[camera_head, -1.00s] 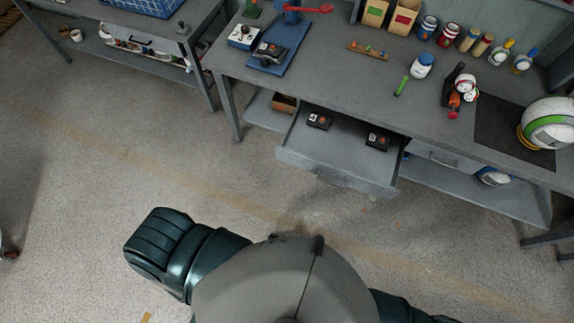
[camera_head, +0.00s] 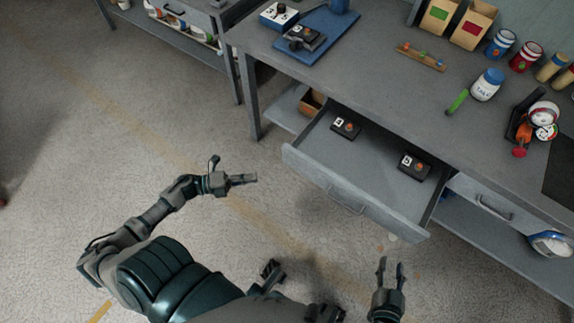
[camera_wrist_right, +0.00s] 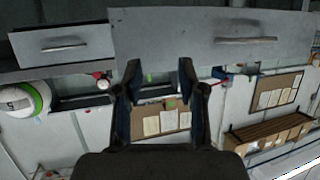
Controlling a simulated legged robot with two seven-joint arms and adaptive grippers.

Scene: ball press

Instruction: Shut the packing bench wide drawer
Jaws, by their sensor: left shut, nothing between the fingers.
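The packing bench wide drawer (camera_head: 310,174) is pulled out from under the grey bench top, its inside showing in the head view. Two small black boxes with orange tops, one to the left (camera_head: 346,127) and one to the right (camera_head: 413,166), lie in it. Its front with a bar handle shows at the top of the right wrist view (camera_wrist_right: 180,38). My left gripper (camera_head: 254,178) is shut and empty, left of the drawer front and apart from it. My right gripper (camera_head: 391,264) is open and empty, in front of the drawer's right end; its parted fingers also show in the wrist view (camera_wrist_right: 159,67).
A narrower drawer (camera_head: 482,196) beside it on the right is shut. The bench top (camera_head: 400,95) carries a blue mat (camera_head: 318,38), a white jar (camera_head: 487,84), cans and gauges.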

